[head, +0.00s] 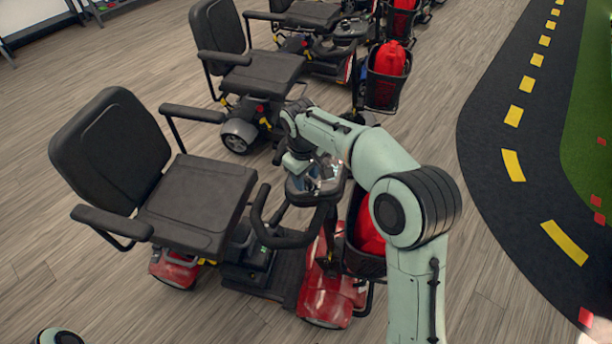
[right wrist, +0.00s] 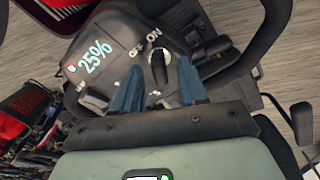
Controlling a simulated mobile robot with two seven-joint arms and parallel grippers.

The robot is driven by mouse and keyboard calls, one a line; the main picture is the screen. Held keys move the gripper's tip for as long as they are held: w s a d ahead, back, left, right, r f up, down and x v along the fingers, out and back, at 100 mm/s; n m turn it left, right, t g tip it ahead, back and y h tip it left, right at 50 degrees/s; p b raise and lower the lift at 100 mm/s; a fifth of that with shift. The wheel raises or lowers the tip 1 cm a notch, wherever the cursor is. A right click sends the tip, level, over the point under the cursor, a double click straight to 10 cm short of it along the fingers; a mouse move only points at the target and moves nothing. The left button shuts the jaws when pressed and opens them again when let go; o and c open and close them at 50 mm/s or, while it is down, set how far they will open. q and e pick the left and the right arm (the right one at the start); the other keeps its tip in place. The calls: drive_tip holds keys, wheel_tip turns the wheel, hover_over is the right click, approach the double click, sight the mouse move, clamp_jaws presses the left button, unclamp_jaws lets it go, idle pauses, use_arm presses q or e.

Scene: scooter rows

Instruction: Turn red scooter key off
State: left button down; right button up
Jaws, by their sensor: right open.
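The red scooter (head: 328,285) stands in the nearest row position, with a black seat and red body panels. My right arm reaches over its tiller (head: 310,187). In the right wrist view the control panel shows a dark key knob (right wrist: 158,68) with OFF and ON labels above it. The knob looks upright in the picture, its upper end near ON. My right gripper (right wrist: 160,80) is open, its two blue fingers on either side of the knob. I cannot tell whether they touch it. In the head view the arm and tiller hide the key. My left gripper is not in view.
The scooter's front basket (head: 362,258) holds a red bag (head: 370,232) close beside my right arm. More scooters (head: 262,75) stand behind. Black handlebars (head: 283,238) flank the tiller. A dark track (head: 500,120) with yellow dashes runs at right. Wooden floor is free at left.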

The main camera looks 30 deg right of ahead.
clamp_jaws()
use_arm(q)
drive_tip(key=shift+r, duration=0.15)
use_arm(e)
drive_tip(key=shift+r+n+p, duration=0.2)
drive_tip(key=shift+n+p, duration=0.7)
drive_tip(key=shift+n, duration=0.2)
drive_tip(key=n+p, duration=0.2)
drive_tip(key=n, duration=0.1)
drive_tip(key=n+p, duration=0.1)
drive_tip(key=n, duration=0.2)
drive_tip(key=shift+w+d+g+y+p, duration=0.1)
drive_tip(key=shift+w+g+y+p, duration=0.05)
drive_tip(key=shift+g+y+p, duration=0.2)
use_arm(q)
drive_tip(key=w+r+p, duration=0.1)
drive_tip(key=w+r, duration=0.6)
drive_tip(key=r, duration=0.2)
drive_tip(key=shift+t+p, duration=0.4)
use_arm(e)
drive_tip(key=shift+f+n, duration=0.1)
drive_tip(key=shift+n, duration=1.8)
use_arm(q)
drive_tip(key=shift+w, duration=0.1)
